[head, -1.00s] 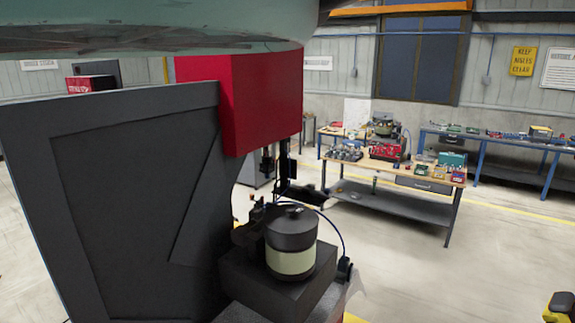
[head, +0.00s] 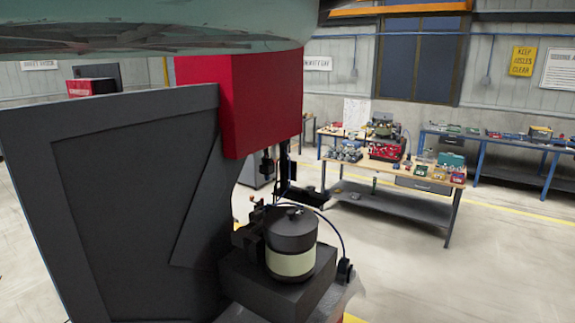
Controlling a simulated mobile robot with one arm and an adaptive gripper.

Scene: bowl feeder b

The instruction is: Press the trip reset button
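I cannot make out a trip reset button in the head view. A bowl feeder (head: 291,240) with a dark top and a cream band stands on a dark block (head: 262,283) at the lower middle. A dark cable curves from it to a small black fitting (head: 345,268) on its right. A large machine with a dark grey panel (head: 120,200) and a red box (head: 262,105) stands left of and behind the feeder. My gripper is not in view.
A wooden-topped workbench (head: 412,182) with several parts and a second feeder (head: 383,125) stands at the back right. A blue-legged bench (head: 490,140) lines the wall. Open floor (head: 450,285) lies at the lower right. A large green-grey shape (head: 150,35) covers the upper left.

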